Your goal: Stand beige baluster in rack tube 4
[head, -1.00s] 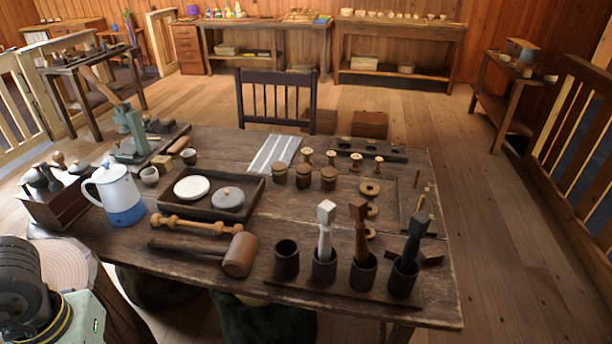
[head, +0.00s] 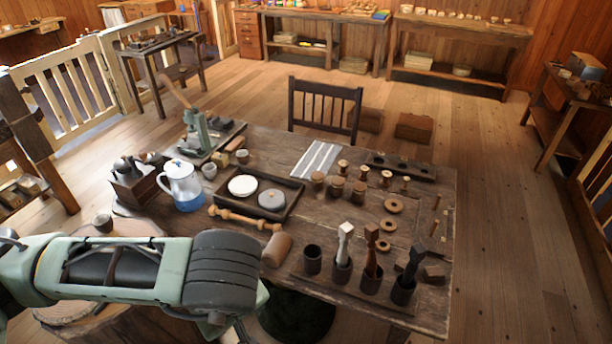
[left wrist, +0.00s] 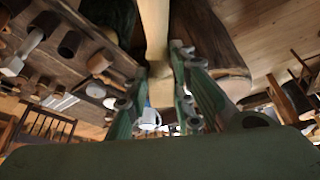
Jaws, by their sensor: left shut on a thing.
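In the left wrist view my left gripper (left wrist: 170,95) is shut on a pale beige baluster (left wrist: 155,35), which runs up out of the picture between the fingers. In the head view my left arm reaches in from the left, but its fingers and the baluster are hidden. The rack (head: 340,292) stands on the table's near right part, apart from my arm. Its leftmost tube (head: 313,260) looks empty. The tube numbers cannot be read.
A tan turned spindle (head: 240,217) and a mallet head (head: 277,249) lie left of the rack. A blue-and-white pot (head: 182,186) and a dark tray (head: 287,212) stand farther back. Wooden rings (head: 393,204) lie behind the rack. Open floor lies right of the table.

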